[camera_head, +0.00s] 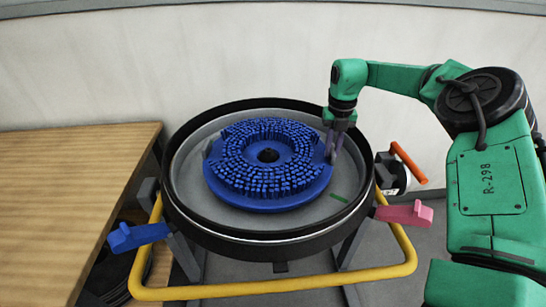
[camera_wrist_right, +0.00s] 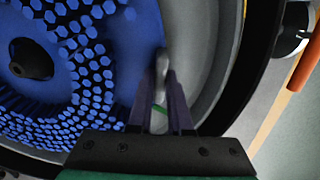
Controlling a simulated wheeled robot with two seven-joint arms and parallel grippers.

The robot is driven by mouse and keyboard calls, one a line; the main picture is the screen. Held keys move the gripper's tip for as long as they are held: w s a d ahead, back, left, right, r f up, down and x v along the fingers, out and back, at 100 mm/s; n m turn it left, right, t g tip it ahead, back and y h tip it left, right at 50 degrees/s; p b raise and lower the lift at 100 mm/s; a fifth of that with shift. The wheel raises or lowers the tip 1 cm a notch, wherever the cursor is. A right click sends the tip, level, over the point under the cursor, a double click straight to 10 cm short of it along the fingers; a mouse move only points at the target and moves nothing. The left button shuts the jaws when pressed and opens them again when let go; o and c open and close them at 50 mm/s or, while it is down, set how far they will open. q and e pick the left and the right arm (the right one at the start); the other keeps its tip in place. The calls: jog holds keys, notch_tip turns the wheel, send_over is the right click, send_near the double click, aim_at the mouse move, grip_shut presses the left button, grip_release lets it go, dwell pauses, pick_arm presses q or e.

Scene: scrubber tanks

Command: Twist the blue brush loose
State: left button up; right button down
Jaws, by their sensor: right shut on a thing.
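The blue brush (camera_head: 265,202) is a round disc with rings of short blue bristles and a dark centre hole. It lies bristles up in a round grey pan (camera_head: 310,215) with a black rim. In the right wrist view the brush (camera_wrist_right: 135,30) fills the upper left. My right gripper (camera_head: 334,150) reaches down at the brush's right edge. Its purple-grey fingers (camera_wrist_right: 163,85) are closed around a small greyish upright piece at that edge; the exact contact is partly hidden by the fingers. My left gripper is not in view.
A blue lever (camera_head: 138,236) sticks out at the front left, a pink lever (camera_head: 405,214) at the front right. A yellow tube frame (camera_head: 280,287) runs around the front. A wooden table (camera_head: 70,190) stands left. An orange handle (camera_head: 408,162) is right of the pan. A wall is behind.

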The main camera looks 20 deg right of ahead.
dwell(0.3)
jog(key=shift+w+d+n, duration=0.25)
jog(key=shift+w+n, duration=0.05)
jog(key=shift+w, duration=0.25)
jog(key=c, duration=0.8)
grip_release()
jog(key=shift+w, duration=0.1)
jog(key=shift+o, duration=0.2)
jog(key=shift+d+f, duration=0.15)
jog(key=shift+f, duration=0.05)
notch_tip(320, 180, up, 15)
jog(key=p, duration=0.2)
